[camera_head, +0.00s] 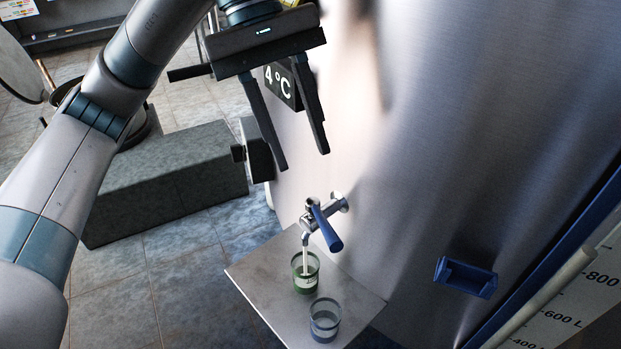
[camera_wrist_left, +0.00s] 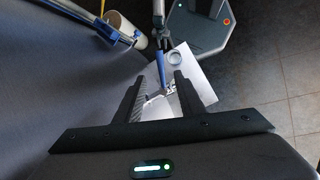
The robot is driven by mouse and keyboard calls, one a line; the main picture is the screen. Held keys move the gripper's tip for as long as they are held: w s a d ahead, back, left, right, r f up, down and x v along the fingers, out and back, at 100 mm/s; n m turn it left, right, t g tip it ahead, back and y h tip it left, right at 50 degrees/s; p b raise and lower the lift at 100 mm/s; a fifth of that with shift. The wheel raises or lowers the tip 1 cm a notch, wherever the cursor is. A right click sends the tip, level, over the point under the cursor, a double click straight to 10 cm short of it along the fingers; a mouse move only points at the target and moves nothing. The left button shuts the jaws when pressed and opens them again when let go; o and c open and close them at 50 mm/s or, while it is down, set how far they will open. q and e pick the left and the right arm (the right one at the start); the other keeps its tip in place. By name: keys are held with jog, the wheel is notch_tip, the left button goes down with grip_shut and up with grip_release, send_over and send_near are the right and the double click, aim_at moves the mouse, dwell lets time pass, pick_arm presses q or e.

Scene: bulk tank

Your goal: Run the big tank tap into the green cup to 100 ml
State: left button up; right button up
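The tank tap (camera_head: 322,222) sticks out from the steel tank wall, its blue lever (camera_head: 326,229) slanting down to the right. A pale stream runs from its spout into the green cup (camera_head: 305,284), which stands upright on a metal shelf (camera_head: 262,285). The level in the cup is too small to read. My left gripper (camera_head: 303,160) is open and empty, above the tap and apart from it. In the left wrist view its fingers (camera_wrist_left: 160,82) are spread, with a blue lever (camera_wrist_left: 162,72) beyond them. My right gripper is not seen.
A second, blue-grey cup (camera_head: 325,320) stands near the shelf's front corner, close to the green cup. A black 4 °C sign (camera_head: 283,84) is behind my left fingers. A blue bracket (camera_head: 467,277) and a litre scale (camera_head: 570,318) are at right. A grey block (camera_head: 165,185) stands left.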

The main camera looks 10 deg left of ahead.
pick_arm(q)
jog(key=shift+v, duration=1.95)
dwell(6.0)
